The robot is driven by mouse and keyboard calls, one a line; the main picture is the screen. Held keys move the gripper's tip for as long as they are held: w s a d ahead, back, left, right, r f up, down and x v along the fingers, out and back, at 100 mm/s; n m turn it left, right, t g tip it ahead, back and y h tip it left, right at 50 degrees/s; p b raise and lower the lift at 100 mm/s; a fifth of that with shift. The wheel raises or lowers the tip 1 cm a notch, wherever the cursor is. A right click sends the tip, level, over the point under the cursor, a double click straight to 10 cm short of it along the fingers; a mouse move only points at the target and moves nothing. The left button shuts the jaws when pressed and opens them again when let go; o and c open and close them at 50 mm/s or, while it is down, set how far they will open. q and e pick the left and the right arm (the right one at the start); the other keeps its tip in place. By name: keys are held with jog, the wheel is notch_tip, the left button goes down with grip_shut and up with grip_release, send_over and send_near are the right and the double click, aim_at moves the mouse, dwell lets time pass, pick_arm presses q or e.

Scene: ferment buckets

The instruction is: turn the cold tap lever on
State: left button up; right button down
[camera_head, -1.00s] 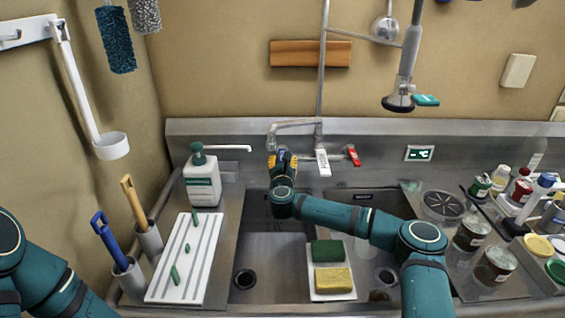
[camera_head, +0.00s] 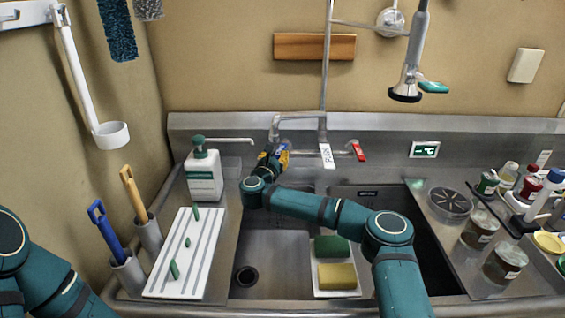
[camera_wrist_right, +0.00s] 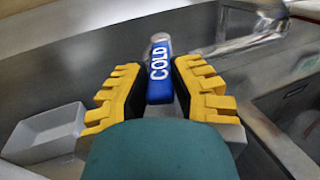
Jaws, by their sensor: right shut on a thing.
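The cold tap lever (camera_wrist_right: 159,75) is blue with a white COLD label. In the wrist view it stands between the yellow-padded fingers of my right gripper (camera_wrist_right: 158,88), which is shut on it. In the head view my right gripper (camera_head: 274,157) is at the left end of the wall tap (camera_head: 300,122), tilted, with the wrist to the lower left. The gripper largely hides the lever there. The red lever (camera_head: 358,150) is at the tap's right end. My left arm shows at the lower left, but its gripper is out of view.
A soap bottle (camera_head: 203,175) stands close left of my right gripper. A white PUSH tag (camera_head: 326,156) hangs beside the tap. The sink below holds a tray with a green sponge (camera_head: 331,246) and a yellow sponge (camera_head: 337,276). Jars (camera_head: 480,228) crowd the right counter.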

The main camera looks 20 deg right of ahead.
jog(key=shift+w+a+r+m+g+h+b, duration=0.1)
jog(key=shift+w+a+m+g+h+b, duration=0.25)
jog(key=shift+m+g+h+b, duration=0.35)
jog(key=shift+w+a+f+m+g+h+b, duration=0.1)
jog(key=shift+w+a+m+g+h+b, duration=0.25)
jog(key=shift+m+g+h+b, duration=0.4)
jog(key=shift+w+a+r+m+g+h+b, duration=0.1)
jog(key=shift+w+a+m+g+h+b, duration=0.25)
jog(key=shift+m+g+h+b, duration=0.4)
jog(key=shift+w, duration=0.1)
jog(key=c, duration=0.8)
grip_release()
jog(key=shift+d, duration=0.1)
jog(key=v, duration=1.2)
